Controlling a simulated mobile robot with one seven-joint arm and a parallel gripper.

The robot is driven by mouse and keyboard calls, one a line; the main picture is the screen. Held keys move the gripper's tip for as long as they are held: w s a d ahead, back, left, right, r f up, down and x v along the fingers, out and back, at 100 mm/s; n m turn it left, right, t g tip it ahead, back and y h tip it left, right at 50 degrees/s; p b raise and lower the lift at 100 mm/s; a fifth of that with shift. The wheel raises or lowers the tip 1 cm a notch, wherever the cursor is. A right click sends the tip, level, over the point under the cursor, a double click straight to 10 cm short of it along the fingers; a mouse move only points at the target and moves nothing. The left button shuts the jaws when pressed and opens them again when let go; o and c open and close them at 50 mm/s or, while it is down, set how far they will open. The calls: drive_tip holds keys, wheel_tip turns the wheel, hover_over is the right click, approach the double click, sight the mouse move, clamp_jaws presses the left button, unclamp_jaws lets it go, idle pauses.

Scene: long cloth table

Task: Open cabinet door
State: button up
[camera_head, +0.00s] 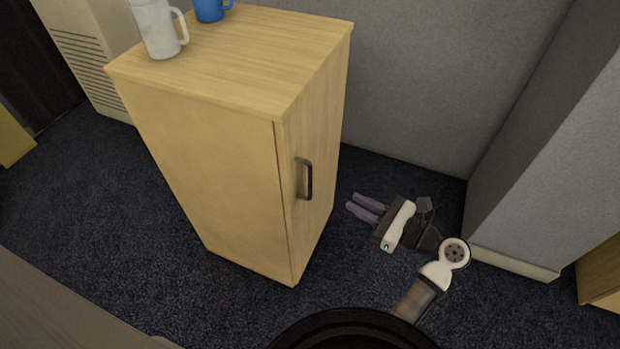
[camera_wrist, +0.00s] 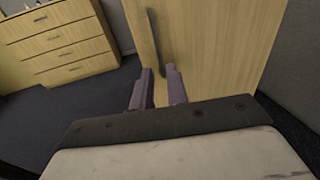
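The wooden cabinet (camera_head: 200,160) stands on the carpet, its narrow door side (camera_head: 320,145) facing right toward my arm. The door is shut and has a dark vertical handle (camera_head: 304,179). My gripper (camera_head: 357,205) is to the right of the cabinet and lower than the handle in the head view, apart from it. In the wrist view the door (camera_wrist: 215,45) fills the upper right, and the handle (camera_wrist: 156,40) rises just beyond the fingertips. My gripper (camera_wrist: 160,72) is open there, with a gap between its two purple-grey fingers and nothing held.
A white mug (camera_head: 158,28) and a blue mug (camera_head: 211,8) stand on the cabinet top. A grey wall (camera_head: 420,80) runs behind, with a grey partition (camera_head: 560,170) at the right. A wooden drawer unit (camera_wrist: 60,45) stands at the left in the wrist view. Dark carpet (camera_head: 90,200) is clear at left.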

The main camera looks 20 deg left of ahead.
hover_over(310, 198)
drive_tip(key=shift+w+a+p, duration=0.15)
drive_tip(key=shift+w+p, duration=0.15)
idle(0.4)
clamp_jaws()
